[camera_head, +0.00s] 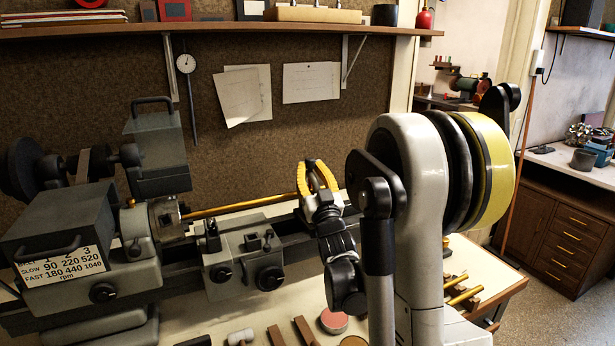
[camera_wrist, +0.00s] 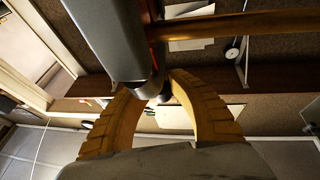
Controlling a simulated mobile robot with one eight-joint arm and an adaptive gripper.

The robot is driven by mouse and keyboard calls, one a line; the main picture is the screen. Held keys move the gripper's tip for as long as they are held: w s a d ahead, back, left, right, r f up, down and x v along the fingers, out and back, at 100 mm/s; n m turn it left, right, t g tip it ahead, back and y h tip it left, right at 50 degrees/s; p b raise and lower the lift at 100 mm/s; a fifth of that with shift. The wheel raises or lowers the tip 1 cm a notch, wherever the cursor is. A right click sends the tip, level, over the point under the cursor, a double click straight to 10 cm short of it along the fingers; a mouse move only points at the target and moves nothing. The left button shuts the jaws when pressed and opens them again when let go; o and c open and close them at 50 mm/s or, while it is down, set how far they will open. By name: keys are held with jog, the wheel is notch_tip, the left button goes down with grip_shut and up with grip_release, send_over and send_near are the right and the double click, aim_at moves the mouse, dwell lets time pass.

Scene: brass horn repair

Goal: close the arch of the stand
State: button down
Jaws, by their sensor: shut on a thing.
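My gripper (camera_head: 313,166) has yellow ribbed fingers and is over the right part of the lathe bed, at the right end of a brass tube (camera_head: 245,203). In the wrist view my gripper (camera_wrist: 157,82) has its fingertips together on a small dark grey rounded part at the lower end of a grey body (camera_wrist: 103,38). This looks like the arch of the stand, but I cannot tell how far it is swung. The brass tube (camera_wrist: 235,25) runs right from beside that body. In the head view my fingers and wrist hide most of the stand.
The lathe headstock (camera_head: 70,240) with its speed plate is at left, and the carriage (camera_head: 243,255) stands in front of the tube. A shelf (camera_head: 230,30) runs along the wall above. A round pink-topped tin (camera_head: 334,320) and wooden pieces lie at the bench front.

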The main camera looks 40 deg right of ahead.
dwell(0.3)
jog(key=c, duration=1.2)
grip_release()
jog(key=v, duration=0.7)
jog(key=shift+s+f, duration=0.2)
jog(key=shift+s, duration=0.05)
